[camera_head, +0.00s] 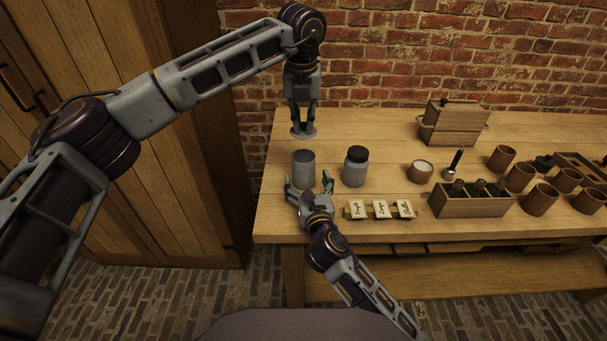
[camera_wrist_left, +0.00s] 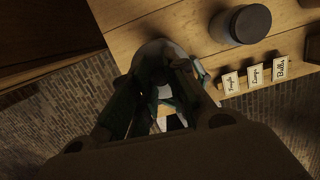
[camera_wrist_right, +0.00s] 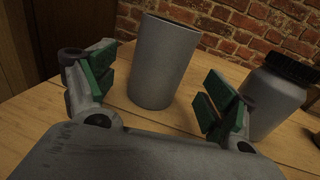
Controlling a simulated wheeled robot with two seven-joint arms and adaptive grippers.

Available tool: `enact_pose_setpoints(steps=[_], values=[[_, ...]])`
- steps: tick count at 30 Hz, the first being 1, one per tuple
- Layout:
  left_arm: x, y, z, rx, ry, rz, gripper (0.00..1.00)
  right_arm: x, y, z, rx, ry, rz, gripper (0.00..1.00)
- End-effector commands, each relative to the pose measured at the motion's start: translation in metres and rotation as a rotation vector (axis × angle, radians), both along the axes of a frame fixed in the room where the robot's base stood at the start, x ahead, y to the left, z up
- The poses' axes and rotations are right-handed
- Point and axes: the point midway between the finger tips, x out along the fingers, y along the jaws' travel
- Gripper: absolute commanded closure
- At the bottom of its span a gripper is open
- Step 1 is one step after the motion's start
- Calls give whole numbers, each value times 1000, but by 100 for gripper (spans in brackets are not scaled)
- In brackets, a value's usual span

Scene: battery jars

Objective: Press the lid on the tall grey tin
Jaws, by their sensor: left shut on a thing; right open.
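The tall grey tin (camera_head: 303,172) stands upright on the table; it also shows in the right wrist view (camera_wrist_right: 162,62). My right gripper (camera_head: 308,182) is open at the tin's near side, its fingers to either side of it, with gaps visible in the right wrist view. My left gripper (camera_head: 302,125) points down and is shut on the lid (camera_head: 303,135), a pale grey disc held beyond the tin's top in the head view, apart from it. In the left wrist view the fingers partly cover the lid (camera_wrist_left: 158,50), and the tin is not clearly seen.
A grey jar with a dark lid (camera_head: 355,167) stands just right of the tin. Label cards (camera_head: 380,209) stand in front, near the table edge. A wooden rack (camera_head: 470,204), cups and boxes fill the right side. The table's left edge is close.

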Motion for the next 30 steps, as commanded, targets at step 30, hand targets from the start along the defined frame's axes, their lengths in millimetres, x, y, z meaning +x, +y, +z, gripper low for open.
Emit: enact_pose_setpoints(steps=[30], values=[[0,0,0,0,0,0,100,55,11,0,1,0,1,15]])
